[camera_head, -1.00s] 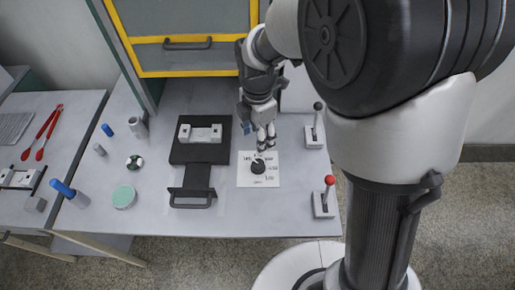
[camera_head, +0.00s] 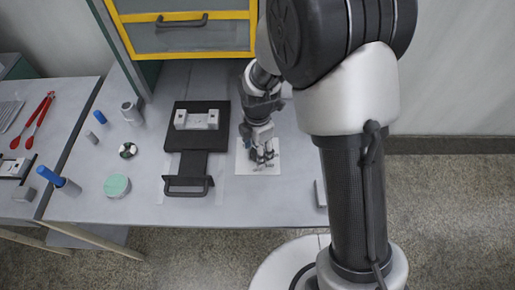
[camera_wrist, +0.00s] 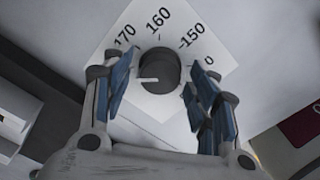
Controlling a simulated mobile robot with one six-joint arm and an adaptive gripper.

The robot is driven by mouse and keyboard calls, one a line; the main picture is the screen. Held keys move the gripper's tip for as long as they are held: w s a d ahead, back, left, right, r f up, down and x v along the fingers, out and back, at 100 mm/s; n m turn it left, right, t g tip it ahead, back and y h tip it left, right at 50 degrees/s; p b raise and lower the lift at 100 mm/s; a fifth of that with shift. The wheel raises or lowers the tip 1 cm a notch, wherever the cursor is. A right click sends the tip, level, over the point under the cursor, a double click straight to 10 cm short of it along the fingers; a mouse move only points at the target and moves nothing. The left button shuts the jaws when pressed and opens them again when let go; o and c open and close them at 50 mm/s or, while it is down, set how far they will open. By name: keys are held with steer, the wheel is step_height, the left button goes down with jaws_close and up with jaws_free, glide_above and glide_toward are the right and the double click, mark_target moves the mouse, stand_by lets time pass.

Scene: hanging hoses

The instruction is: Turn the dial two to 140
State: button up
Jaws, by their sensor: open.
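A dark round dial (camera_wrist: 158,70) sits on a white card (camera_wrist: 202,25) printed with 170, 160 and 150 and a partly hidden number in the wrist view. A short pale mark on the dial points left in that view. My gripper (camera_wrist: 160,88) is open, with one blue-padded finger on each side of the dial. I cannot tell whether either finger touches it. In the head view, my gripper (camera_head: 262,157) is over the card (camera_head: 272,168) and hides most of the dial. The label 140 is not readable.
A black plate with a handle (camera_head: 188,186) lies left of the card. Further left are a green round tin (camera_head: 117,186), a black-and-white ball (camera_head: 128,150) and several cylinders. A yellow-framed cabinet (camera_head: 185,57) stands behind. My arm covers much of the table's right side.

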steer(key=shift+c, duration=0.4)
steer(key=c, duration=1)
